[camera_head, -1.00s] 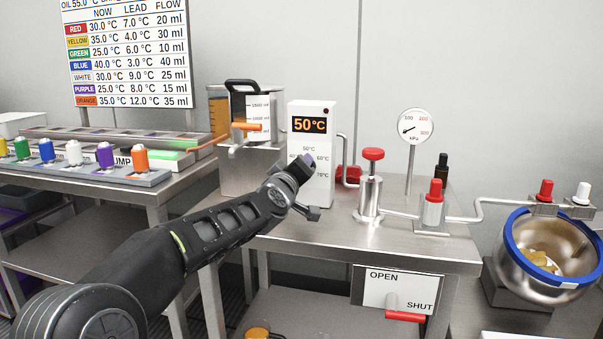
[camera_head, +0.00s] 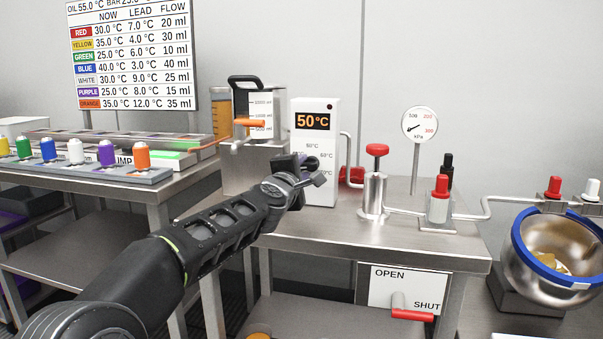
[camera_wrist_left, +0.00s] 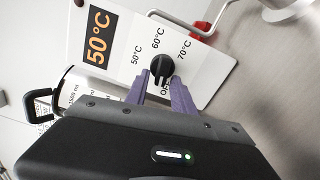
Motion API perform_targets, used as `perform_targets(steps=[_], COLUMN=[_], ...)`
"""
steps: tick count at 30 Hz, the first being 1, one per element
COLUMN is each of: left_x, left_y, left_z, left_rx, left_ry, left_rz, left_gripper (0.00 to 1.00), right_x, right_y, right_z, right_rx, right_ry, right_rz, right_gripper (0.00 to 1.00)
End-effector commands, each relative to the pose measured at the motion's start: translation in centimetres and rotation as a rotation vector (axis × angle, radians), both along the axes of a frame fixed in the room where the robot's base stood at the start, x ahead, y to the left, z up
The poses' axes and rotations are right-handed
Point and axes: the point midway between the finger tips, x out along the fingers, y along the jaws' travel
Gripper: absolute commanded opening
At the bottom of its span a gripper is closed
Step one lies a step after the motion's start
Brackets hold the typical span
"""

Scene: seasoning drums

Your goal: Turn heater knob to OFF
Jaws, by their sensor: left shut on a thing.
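The white heater box (camera_head: 328,187) stands on the steel table and its display reads 50°C. The knob's ridge lies roughly along the line between 60°C and OFF; which end is the pointer I cannot tell. My left gripper (camera_wrist_left: 161,85) is shut on the knob, with a purple finger on each side of it. In the head view my left gripper (camera_head: 310,170) hides the knob and part of the dial. My right gripper is not in view.
A steel valve with a red cap (camera_head: 376,150) and a pressure gauge (camera_head: 420,125) stand to the right. A measuring jug (camera_head: 266,105) stands behind at the left. A red handle (camera_head: 412,313) hangs at the table's front. The tabletop before the heater is bare.

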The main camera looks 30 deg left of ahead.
Motion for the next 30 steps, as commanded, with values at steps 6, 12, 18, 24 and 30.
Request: perform_targets(steps=[6, 12, 18, 24, 30], left_x=[0.04, 0.07, 0.08, 0.08, 0.08], left_y=[-0.08, -0.16, -0.2, -0.21, -0.21], left_z=[-0.57, -0.71, -0.73, -0.73, -0.73], left_rx=[-0.179, -0.292, -0.35, -0.365, -0.365], left_ry=[-0.044, -0.072, -0.087, -0.09, -0.09], left_rz=[0.0, 0.0, 0.001, 0.0, 0.0], left_gripper=[0.0, 0.0, 0.0, 0.0, 0.0], right_x=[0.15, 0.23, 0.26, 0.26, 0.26], right_y=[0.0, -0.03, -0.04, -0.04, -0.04], right_z=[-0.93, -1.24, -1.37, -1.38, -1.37], right_rx=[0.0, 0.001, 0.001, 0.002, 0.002], right_ry=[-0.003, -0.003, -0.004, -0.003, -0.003], right_rz=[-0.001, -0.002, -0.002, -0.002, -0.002], right_gripper=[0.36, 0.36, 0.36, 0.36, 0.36])
